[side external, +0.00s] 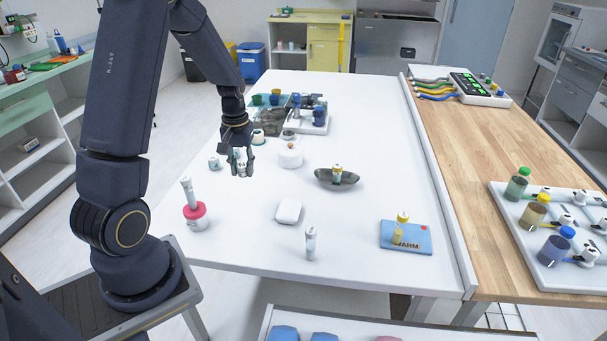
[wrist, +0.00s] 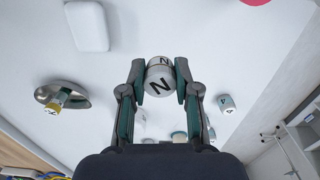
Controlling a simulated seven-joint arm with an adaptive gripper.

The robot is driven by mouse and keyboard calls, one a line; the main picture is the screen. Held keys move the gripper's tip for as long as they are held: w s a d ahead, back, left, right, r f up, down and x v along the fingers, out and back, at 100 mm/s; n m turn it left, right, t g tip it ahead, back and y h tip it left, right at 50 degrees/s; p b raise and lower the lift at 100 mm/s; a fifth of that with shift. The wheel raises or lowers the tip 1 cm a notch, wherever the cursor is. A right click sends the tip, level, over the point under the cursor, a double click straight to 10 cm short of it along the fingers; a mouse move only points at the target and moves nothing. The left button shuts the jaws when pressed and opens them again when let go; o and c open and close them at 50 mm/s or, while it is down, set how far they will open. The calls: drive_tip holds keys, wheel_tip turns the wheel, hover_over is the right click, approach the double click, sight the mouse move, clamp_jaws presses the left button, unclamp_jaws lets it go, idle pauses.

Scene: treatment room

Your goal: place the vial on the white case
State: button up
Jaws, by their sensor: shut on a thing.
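My gripper (side external: 240,166) is shut on a small white vial (wrist: 159,77) marked with a black N on its end and side. In the side view my gripper hangs over the left part of the white table, back and left of the white case. The white case (side external: 289,211) is a small rounded box lying flat near the table's middle front, with nothing on top. It also shows in the wrist view (wrist: 87,26), at upper left, apart from the held vial.
A grey dish (side external: 322,180) holds a yellow-capped vial. A clear vial (side external: 311,243) stands in front of the case; another tube (side external: 187,193) stands on a pink-red base at left. A small jar (side external: 214,162) and a round white pot (side external: 290,158) flank my gripper. A blue mat (side external: 420,237) lies right.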

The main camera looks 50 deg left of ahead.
drive_tip(key=s+d+r+m, duration=0.3)
drive_tip(key=s+d+m, duration=0.2)
drive_tip(key=d, duration=0.5)
drive_tip(key=m, duration=0.1)
hover_over(288, 208)
drive_tip(key=f, duration=0.8)
drive_tip(key=shift+s+d+f, duration=0.1)
drive_tip(key=shift+s+d, duration=0.05)
drive_tip(key=shift+s, duration=0.2)
drive_tip(key=shift+w+f, duration=0.4)
drive_tip(key=shift+f, duration=1.55)
drive_tip(key=shift+f, duration=0.2)
drive_tip(key=o, duration=0.9)
drive_tip(key=shift+o, duration=0.2)
